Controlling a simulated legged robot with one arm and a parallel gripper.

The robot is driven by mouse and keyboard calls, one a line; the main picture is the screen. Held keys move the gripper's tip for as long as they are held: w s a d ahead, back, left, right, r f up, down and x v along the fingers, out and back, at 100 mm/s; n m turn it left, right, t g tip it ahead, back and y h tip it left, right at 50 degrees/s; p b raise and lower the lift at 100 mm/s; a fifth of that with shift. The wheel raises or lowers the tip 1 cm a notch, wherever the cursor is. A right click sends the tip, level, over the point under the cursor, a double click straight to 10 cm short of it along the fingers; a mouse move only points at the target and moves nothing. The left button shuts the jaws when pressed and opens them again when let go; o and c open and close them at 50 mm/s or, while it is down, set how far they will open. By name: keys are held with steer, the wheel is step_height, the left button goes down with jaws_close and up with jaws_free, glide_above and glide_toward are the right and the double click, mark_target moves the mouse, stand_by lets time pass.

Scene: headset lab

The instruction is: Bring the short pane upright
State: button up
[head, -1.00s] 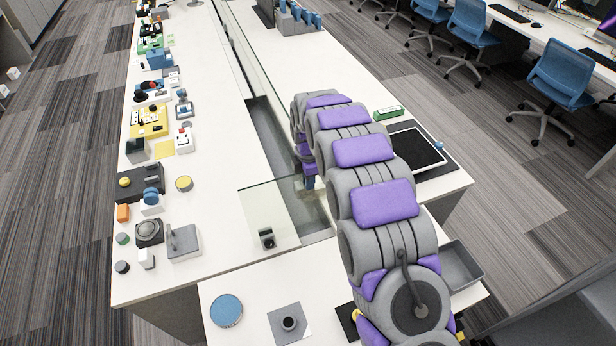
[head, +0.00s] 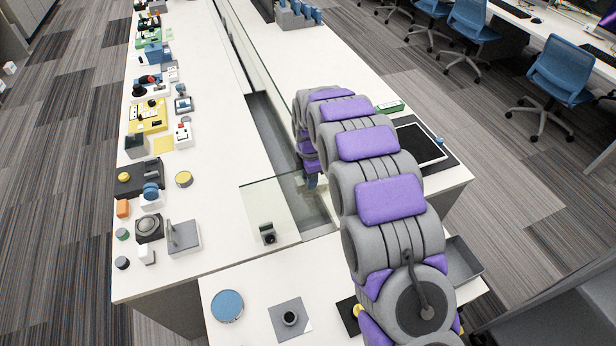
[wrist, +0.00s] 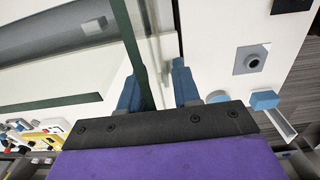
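The short pane (head: 262,205) is clear glass with a dark green edge, at the near end of the long trough in the head view. It looks tilted, but its exact angle is hard to tell. It also fills the left of the wrist view (wrist: 60,75). My gripper (wrist: 158,88) has two blue fingers standing apart. A dark pane edge runs between them, close to the left finger, with a gap to the right finger. I cannot tell whether the left finger touches it. In the head view my arm hides most of the gripper.
A small dark block (head: 268,233) sits by the pane's lower part. A long glass pane (head: 268,68) lines the trough (head: 272,135). Small devices crowd the left table edge. A blue disc (head: 227,306) and a grey knob plate (head: 290,319) lie in front. The white tabletop between is mostly clear.

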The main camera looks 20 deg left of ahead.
step_height(320, 180, up, 17)
steer(key=p, duration=0.1)
stand_by(0.3)
steer(key=shift+a, duration=0.1)
steer(key=s+d+r+m+g+b, duration=0.1)
steer(key=s+d+r+m, duration=0.1)
steer(key=s+d+m, duration=0.65)
steer(key=s+d+r+m+b, duration=0.1)
steer(key=s+d+r+m, duration=0.4)
steer(key=d, duration=0.7)
steer(key=s+d+f+m, duration=0.3)
steer(key=s+m, duration=0.1)
steer(key=s, duration=0.5)
steer(key=s+d+f+m+b, duration=0.1)
steer(key=s+d+f+m, duration=0.2)
steer(key=s, duration=0.6)
steer(key=s+d+f+m+g+b, duration=0.1)
steer(key=s+d+m, duration=0.3)
steer(key=s, duration=0.4)
steer(key=shift+s+d+f+m, duration=0.35)
steer(key=shift+s+f+m, duration=0.1)
steer(key=shift+f, duration=0.45)
